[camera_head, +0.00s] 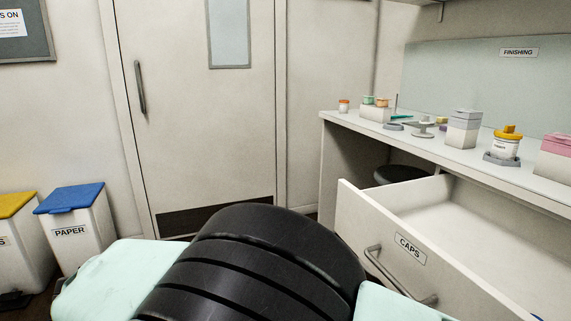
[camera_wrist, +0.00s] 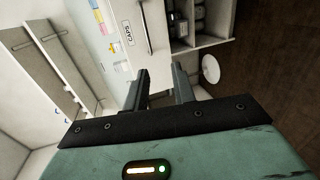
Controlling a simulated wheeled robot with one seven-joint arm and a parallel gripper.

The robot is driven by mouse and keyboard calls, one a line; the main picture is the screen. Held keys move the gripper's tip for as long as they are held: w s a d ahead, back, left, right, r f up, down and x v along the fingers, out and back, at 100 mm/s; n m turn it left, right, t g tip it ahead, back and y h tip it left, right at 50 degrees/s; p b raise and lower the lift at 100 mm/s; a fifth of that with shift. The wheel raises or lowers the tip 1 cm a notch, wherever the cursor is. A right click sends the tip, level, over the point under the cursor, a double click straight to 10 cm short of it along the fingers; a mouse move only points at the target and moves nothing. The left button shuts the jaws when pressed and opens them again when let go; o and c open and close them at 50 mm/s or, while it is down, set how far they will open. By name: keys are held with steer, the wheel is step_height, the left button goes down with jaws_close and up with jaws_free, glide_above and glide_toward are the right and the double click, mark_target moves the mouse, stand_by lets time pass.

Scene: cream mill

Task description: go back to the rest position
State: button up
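My gripper (camera_wrist: 161,72) shows in the wrist view, with its two dark fingers apart and nothing between them. It is not visible in the head view, where my own arm fills the bottom middle. The drawer labelled CAPS (camera_head: 362,224) stands pulled open under the bench at the right of the head view. The visible part of its inside is mostly bare, with a small blue thing at the lower right edge. A CAPS label (camera_wrist: 128,34) also shows in the wrist view, beyond the fingers.
The bench (camera_head: 455,157) holds a yellow-lidded jar (camera_head: 506,147), a grey-lidded box (camera_head: 463,130), a pink-lidded box (camera_head: 556,155) and small pots. A dark stool seat (camera_head: 401,174) is behind the drawer. A closed door (camera_head: 200,120) and a blue-lidded PAPER bin (camera_head: 75,225) stand left.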

steer(key=d+n+g+y, duration=0.2)
steer(key=d+g+y, duration=0.35)
steer(key=d, duration=0.45)
steer(key=s+d+r+n+y, duration=0.1)
steer(key=s+d+r+y, duration=0.2)
steer(key=s+d+y, duration=0.8)
step_height(320, 180, up, 18)
steer(key=s+d+h+p, duration=0.1)
steer(key=s+p, duration=0.1)
steer(key=p, duration=1.6)
steer(key=shift+s+d+t+h, duration=0.3)
steer(key=shift+s+t+h, duration=0.05)
steer(key=shift+t, duration=0.1)
